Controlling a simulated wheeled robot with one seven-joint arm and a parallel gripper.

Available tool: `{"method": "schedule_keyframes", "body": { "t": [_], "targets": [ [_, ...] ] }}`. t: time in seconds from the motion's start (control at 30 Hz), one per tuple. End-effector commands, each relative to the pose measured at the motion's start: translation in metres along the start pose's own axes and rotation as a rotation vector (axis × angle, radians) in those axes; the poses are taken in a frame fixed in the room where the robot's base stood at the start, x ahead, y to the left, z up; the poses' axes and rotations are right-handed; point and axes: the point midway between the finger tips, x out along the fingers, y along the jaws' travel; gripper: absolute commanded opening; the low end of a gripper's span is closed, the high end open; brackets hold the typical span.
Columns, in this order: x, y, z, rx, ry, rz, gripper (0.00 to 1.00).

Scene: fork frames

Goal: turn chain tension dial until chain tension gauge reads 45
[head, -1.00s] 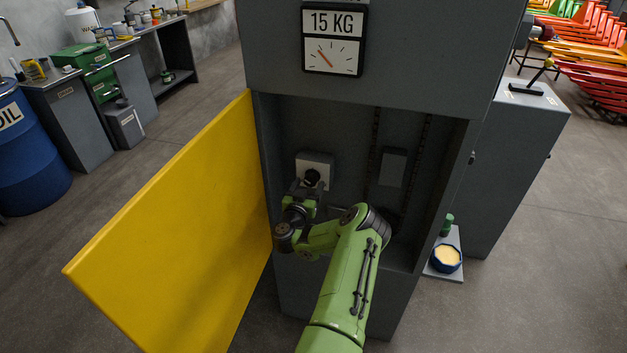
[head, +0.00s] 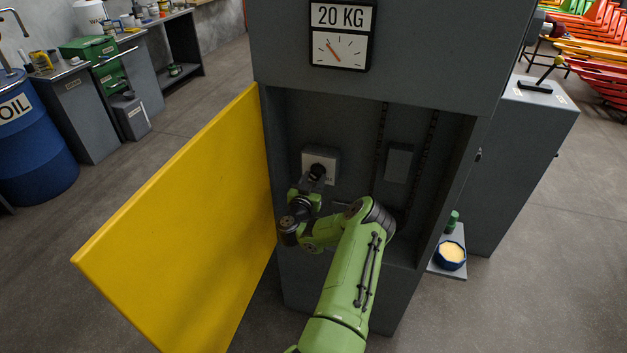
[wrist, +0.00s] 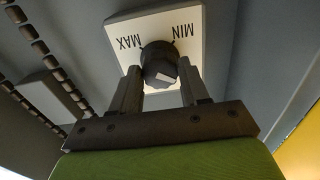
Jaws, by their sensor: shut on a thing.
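The chain tension dial is a black knob (wrist: 160,66) on a white plate (wrist: 185,22) marked MIN and MAX in the wrist view. In the head view the plate (head: 309,157) sits on the back wall inside the open cabinet. My gripper (wrist: 160,84) is shut on the knob, one finger on each side; it also shows in the head view (head: 316,178), where it partly hides the knob. The chain tension gauge (head: 341,50) is above the opening. Its display reads 20 KG and its orange needle points up and left.
The yellow cabinet door (head: 185,225) stands wide open left of my arm. The right cabinet wall (head: 450,190) bounds the recess. A grey box (head: 399,163) and hanging chains (head: 428,150) are right of the dial.

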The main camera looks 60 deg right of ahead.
Motion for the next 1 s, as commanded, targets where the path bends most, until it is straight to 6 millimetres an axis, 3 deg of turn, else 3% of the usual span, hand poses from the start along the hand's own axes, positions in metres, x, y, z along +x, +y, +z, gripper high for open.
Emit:
{"method": "schedule_keyframes", "body": {
  "t": [0.27,1.0],
  "targets": [
    [-0.0004,-0.0005,-0.0023,0.167,-0.001,0.0,0.14],
    [-0.0004,-0.0005,0.0,0.866,-0.002,0.001,0.14]
  ]
}}
